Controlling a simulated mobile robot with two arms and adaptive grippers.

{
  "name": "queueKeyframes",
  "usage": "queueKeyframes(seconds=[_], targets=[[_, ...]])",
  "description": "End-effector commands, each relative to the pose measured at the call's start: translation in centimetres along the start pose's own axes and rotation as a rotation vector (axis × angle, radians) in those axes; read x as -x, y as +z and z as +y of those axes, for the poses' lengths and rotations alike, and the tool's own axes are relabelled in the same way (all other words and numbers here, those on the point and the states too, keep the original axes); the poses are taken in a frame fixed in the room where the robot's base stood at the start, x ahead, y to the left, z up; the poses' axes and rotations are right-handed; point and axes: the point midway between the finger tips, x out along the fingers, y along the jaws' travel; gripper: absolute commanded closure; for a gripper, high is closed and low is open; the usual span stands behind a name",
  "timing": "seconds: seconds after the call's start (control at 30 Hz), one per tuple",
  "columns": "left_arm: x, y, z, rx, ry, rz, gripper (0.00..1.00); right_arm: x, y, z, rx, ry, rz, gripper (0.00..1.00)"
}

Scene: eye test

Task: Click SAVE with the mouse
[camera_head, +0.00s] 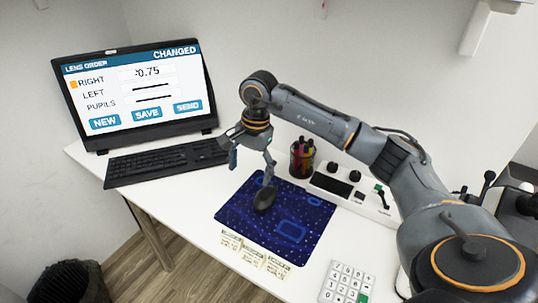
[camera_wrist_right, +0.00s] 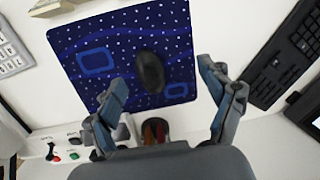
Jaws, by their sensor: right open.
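The black mouse (camera_head: 264,199) sits on the dark blue starry mouse pad (camera_head: 305,232). In the right wrist view the mouse (camera_wrist_right: 150,72) lies beyond and between the spread fingertips. My right gripper (camera_head: 250,170) is open and empty above the pad's back left part. One fingertip overlaps the mouse's back end in the head view; I cannot tell whether they touch. The monitor (camera_head: 135,92) shows "LENS ORDER" and "CHANGED", with RIGHT at 0.75, its sign too small to tell, and dashes at LEFT and PUPILS. The SAVE button (camera_head: 147,114) is between NEW and SEND. I see no pointer. My left gripper is not in view.
The black keyboard (camera_head: 165,162) lies before the monitor. A cup of pens (camera_head: 302,158) and a control panel (camera_head: 350,190) stand behind and right of the pad. Small paper labels (camera_head: 254,254) lie along its front edge. A number keypad (camera_head: 346,283) is at front right.

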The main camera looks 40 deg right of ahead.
Motion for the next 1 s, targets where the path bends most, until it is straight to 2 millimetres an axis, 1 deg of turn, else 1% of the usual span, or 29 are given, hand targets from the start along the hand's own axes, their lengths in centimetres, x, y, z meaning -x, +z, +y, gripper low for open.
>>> queueKeyframes(seconds=[0.03, 0.1, 0.2, 0.3, 0.63, 0.77, 0.87, 1.0], targets=[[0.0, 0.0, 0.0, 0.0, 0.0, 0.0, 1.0, 0.7, -1.1, 0.6, 0.003, 0.027, 0.037, 0.19], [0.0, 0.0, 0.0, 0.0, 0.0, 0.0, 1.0, 1.3, -2.2, 1.4, 0.006, 0.06, 0.073, 0.19], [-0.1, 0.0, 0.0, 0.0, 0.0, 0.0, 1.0, 1.9, -3.0, 2.0, 0.008, 0.087, 0.1, 0.19], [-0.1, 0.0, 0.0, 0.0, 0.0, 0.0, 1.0, 2.0, -3.3, 2.2, 0.008, 0.096, 0.11, 0.19], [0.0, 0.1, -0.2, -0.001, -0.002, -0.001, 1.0, 1.8, -3.3, 2.2, 0.008, 0.096, 0.107, 0.19], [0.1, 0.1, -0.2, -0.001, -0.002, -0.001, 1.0, 0.8, -3.3, 2.4, 0.008, 0.098, 0.105, 0.19], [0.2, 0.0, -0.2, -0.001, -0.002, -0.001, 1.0, -0.8, -3.5, 2.6, 0.008, 0.1, 0.104, 0.19], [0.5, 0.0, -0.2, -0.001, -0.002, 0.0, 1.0, -3.5, -3.7, 2.8, 0.008, 0.1, 0.103, 0.19]])
